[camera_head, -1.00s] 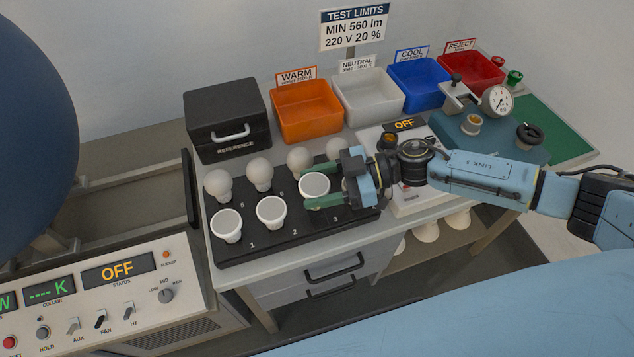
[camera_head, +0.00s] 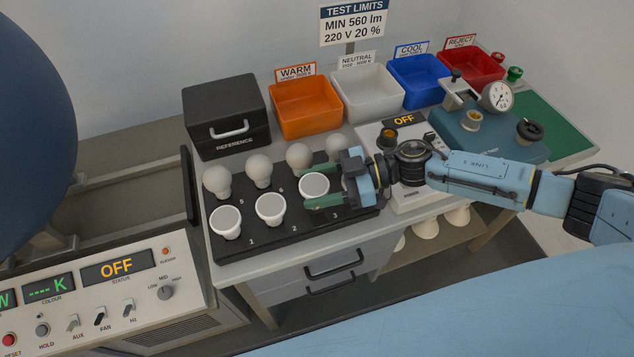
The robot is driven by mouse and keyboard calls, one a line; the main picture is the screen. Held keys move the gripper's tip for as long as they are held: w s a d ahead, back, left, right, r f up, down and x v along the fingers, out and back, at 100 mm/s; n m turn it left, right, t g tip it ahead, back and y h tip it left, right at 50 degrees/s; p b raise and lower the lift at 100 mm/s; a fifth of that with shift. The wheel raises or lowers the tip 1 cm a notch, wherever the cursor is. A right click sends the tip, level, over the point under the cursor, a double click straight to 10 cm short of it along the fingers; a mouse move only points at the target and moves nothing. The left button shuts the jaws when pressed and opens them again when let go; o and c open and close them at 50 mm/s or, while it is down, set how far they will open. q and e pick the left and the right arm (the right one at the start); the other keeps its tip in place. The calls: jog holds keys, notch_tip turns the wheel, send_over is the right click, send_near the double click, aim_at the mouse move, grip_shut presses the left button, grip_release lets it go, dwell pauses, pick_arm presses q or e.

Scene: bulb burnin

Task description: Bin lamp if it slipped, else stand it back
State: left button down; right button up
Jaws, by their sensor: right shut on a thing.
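My right gripper (camera_head: 322,185) reaches in from the right over the black lamp rack (camera_head: 275,236). Its green fingers are shut on a white flat-faced lamp (camera_head: 314,184) at position 3, upright at the rack. I cannot tell whether its base is seated in the hole. Two similar flat-faced lamps stand at position 1 (camera_head: 226,222) and position 2 (camera_head: 270,208). The red reject bin (camera_head: 474,71) is at the back right. My left gripper is not in view.
Orange warm bin (camera_head: 306,108), white neutral bin (camera_head: 366,95) and blue cool bin (camera_head: 416,82) line the back. A black reference case (camera_head: 227,117) stands left of them. A test unit reading OFF (camera_head: 404,121) and a teal gauge fixture (camera_head: 500,140) are at right.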

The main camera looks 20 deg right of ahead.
jog(key=shift+f, duration=0.3)
jog(key=o, duration=1.1)
jog(key=shift+o, duration=0.2)
jog(key=shift+d, duration=0.1)
jog(key=v, duration=0.7)
jog(key=shift+s+d+r, duration=0.1)
jog(key=shift+d, duration=0.1)
